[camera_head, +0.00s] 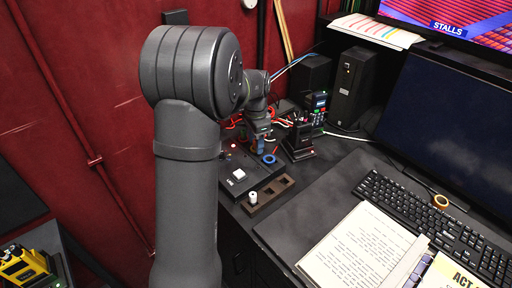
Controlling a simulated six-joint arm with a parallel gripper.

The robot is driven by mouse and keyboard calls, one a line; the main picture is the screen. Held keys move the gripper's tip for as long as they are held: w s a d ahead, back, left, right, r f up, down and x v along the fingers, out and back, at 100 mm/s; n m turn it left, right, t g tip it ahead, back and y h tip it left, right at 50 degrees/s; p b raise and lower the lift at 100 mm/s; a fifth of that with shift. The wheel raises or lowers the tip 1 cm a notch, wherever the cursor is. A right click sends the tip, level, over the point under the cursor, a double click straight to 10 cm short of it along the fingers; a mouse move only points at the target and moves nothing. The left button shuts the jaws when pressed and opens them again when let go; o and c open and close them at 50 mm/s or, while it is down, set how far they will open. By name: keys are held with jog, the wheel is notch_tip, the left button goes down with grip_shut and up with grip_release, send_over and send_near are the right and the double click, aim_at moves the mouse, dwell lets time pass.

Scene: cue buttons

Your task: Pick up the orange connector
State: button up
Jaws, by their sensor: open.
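My gripper (261,143) points down over the back part of the black button panel (237,179), just behind a blue ring (269,158). It is small and dark here, and its fingertips are partly lost against the clutter. It is open. I cannot clearly make out the orange connector; a small orange-brown patch shows around the fingers, but I cannot tell whether it is the connector. A white connector (253,197) stands upright at the near left end of the brown slotted holder (272,194).
A white square button (239,174) sits on the panel. Red and white wires and a small device with a screen (317,101) crowd the back, by black speakers (353,83). An open book (357,248), keyboard (430,215) and monitor fill the right.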

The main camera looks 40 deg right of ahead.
jog(key=shift+c, duration=0.2)
grip_shut()
jog(key=shift+r, duration=0.5)
jog(key=r, duration=0.3)
jog(key=shift+s+d+r, duration=0.1)
jog(key=shift+s+r, duration=0.25)
jog(key=s+d+r, duration=0.1)
jog(key=s+r, duration=0.5)
jog(key=s, duration=0.5)
jog(key=shift+d+r, duration=0.15)
jog(key=shift+d, duration=0.15)
jog(key=shift+w, duration=0.1)
